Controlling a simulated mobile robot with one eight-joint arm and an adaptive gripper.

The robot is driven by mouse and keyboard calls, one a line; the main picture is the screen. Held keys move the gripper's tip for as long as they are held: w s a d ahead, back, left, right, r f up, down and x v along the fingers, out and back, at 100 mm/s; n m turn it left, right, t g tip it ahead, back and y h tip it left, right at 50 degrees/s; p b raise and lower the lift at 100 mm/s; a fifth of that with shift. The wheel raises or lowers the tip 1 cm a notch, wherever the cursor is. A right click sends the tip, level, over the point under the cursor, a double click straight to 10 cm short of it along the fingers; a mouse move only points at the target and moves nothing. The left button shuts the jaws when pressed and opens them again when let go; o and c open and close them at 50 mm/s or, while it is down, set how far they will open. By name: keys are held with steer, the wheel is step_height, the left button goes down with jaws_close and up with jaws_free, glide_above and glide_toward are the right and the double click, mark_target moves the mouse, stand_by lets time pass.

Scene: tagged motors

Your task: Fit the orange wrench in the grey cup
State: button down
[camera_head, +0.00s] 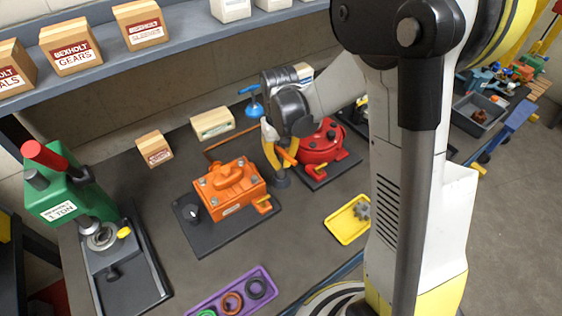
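My gripper (279,142) reaches down over the dark bench between the orange motor and the red motor. A yellow finger shows on its left side. A small orange piece, which looks like the orange wrench (287,157), slants at the fingertips. Whether the fingers grip it or only stand beside it cannot be told at this size. A small dark grey cup (282,179) stands just below the fingertips. The orange piece's lower end is close to the cup's top; whether it is inside cannot be told.
An orange motor (230,187) on a dark plate stands left of the gripper; a red motor (322,144) stands close on its right. A yellow tray (341,227) and purple tray (209,307) lie nearer. A green press (69,195) stands left. A shelf (193,40) with boxes runs behind.

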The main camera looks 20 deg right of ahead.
steer(key=shift+f+b, duration=0.65)
steer(key=shift+f, duration=0.15)
steer(key=shift+s+f, duration=0.15)
steer(key=shift+f, duration=0.1)
steer(key=shift+s+d+r, duration=0.1)
steer(key=shift+r, duration=0.15)
steer(key=shift+h+b, duration=0.3)
steer(key=shift+b, duration=0.45)
stand_by(0.6)
steer(key=shift+f+b, duration=0.3)
steer(key=shift+r, duration=0.3)
stand_by(0.4)
steer(key=shift+g, duration=0.3)
steer(key=shift+h, duration=0.3)
